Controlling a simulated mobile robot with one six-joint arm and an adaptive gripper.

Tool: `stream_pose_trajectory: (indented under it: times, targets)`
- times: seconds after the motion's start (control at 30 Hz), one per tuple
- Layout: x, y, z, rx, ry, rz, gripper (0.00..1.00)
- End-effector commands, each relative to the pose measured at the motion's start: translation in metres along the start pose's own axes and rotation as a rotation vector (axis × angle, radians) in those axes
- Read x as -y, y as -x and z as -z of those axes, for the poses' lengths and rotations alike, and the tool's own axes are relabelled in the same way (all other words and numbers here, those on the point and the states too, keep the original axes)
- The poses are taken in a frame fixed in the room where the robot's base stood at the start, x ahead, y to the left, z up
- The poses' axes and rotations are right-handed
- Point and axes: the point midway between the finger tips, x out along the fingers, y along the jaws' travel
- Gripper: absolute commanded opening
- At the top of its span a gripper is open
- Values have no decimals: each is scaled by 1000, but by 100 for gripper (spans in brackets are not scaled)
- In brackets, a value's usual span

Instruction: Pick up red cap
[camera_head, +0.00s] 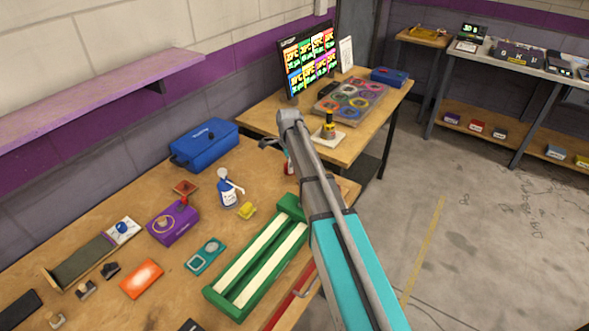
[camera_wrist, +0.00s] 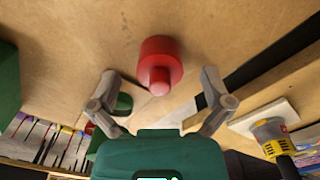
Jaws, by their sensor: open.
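The red cap (camera_wrist: 161,62) shows in the upper middle of the wrist view as a round red piece with a narrower knob, against a wooden surface. My gripper (camera_wrist: 160,76) is open, with one grey finger on each side below the cap. The fingers do not visibly touch it. In the head view my gripper (camera_head: 268,144) is over the far end of the wooden workbench (camera_head: 130,205). A small red and white item (camera_head: 288,166) shows there, partly hidden by my arm; I cannot tell whether it is the cap.
A blue toolbox (camera_head: 204,146), white-blue bottle (camera_head: 228,194), purple box (camera_head: 173,223) and green slotted track (camera_head: 222,292) stand on the bench. A second table holds a monitor (camera_head: 308,58) and a yellow-black tool (camera_head: 328,128). Grey floor is open at right.

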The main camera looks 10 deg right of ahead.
Motion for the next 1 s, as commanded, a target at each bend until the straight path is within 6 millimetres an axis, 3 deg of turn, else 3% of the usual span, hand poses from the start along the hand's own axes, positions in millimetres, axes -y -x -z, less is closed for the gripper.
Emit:
stream_pose_trajectory:
  times: [0.5, 0.8, 1.0]
  targets:
    - [0, 0, 0, 0, 0, 0, 98]
    - [0, 0, 0, 0, -1, 0, 44]
    - [0, 0, 1, 0, -1, 0, 43]
